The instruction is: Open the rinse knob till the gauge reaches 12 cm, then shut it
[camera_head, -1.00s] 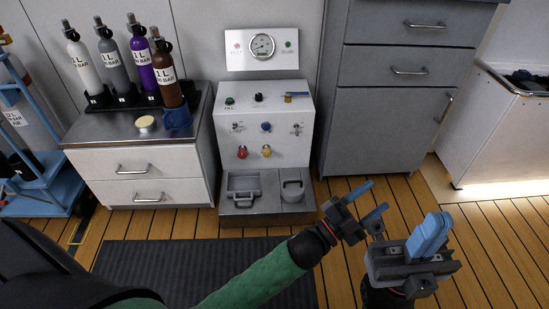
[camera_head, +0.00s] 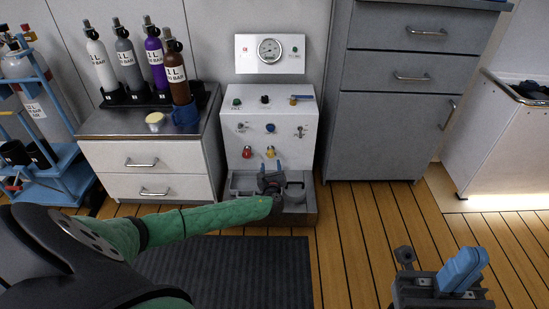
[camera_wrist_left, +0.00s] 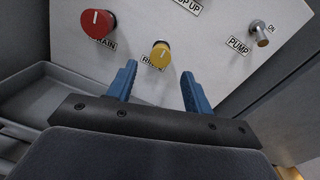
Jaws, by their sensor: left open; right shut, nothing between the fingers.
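The rinse knob, yellow with a white line, is on the lower front of the white panel (camera_head: 270,151). In the left wrist view the yellow rinse knob (camera_wrist_left: 160,55) sits just beyond and between my fingertips, apart from them. My left gripper (camera_head: 271,165) is open in front of it; the left wrist view shows both blue fingers (camera_wrist_left: 159,80). A round gauge (camera_head: 269,50) is on the white board above; its reading is too small to tell. My right gripper (camera_head: 465,262) is shut and empty at the lower right, away from the panel.
A red drain knob (camera_wrist_left: 97,23) is left of the rinse knob, and a pump toggle (camera_wrist_left: 261,32) is to the right. Below the panel is a grey ledge with basins (camera_head: 297,217). Several bottles stand on the left cabinet (camera_head: 150,155). Grey drawers (camera_head: 380,130) stand right.

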